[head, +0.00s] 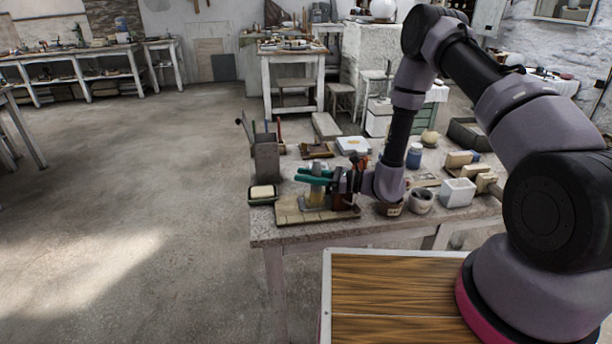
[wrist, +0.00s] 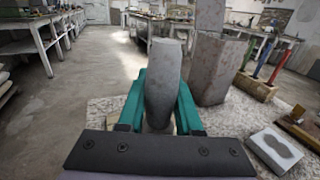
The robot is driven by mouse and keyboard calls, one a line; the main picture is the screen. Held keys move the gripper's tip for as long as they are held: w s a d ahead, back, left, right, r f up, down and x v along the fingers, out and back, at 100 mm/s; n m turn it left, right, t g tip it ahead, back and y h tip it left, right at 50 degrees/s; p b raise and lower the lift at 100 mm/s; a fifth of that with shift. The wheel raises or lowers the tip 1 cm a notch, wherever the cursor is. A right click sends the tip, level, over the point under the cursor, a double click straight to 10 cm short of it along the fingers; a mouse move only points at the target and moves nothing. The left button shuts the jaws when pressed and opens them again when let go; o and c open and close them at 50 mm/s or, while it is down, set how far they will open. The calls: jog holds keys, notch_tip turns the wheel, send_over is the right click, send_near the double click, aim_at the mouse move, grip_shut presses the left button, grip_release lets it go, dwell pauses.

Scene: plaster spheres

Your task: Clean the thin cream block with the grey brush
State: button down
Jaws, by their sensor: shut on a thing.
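My gripper (head: 320,178), with teal fingers, is over the tan board (head: 287,214) near the table's front left corner. It is shut on a grey upright thing (wrist: 163,82), which looks like the grey brush, standing between the teal fingers in the wrist view. Its lower end is mostly hidden there by the gripper; in the head view I cannot tell whether it touches the board. A small cream block (head: 262,191) lies in a dark dish left of the board. Other cream blocks (head: 458,160) lie at the table's right; I cannot tell which is the thin one.
A tall grey holder (head: 266,160) with tools stands close behind the gripper; it also shows in the wrist view (wrist: 208,70). A white box (head: 457,192), a grey pot (head: 421,202) and a blue jar (head: 414,156) stand to the right. Floor left of the table is clear.

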jog(key=w, duration=0.2)
jog(key=w+a, duration=0.1)
jog(key=w, duration=0.1)
jog(key=shift+w, duration=0.3)
dwell(0.3)
jog(key=shift+s+d, duration=0.25)
jog(key=shift+s, duration=0.95)
jog(key=shift+s+d, duration=0.25)
jog(key=shift+s, duration=0.9)
jog(key=shift+w, duration=0.15)
jog(key=w, duration=0.2)
jog(key=w+a, duration=0.1)
jog(key=w, duration=0.1)
jog(key=shift+w, duration=0.2)
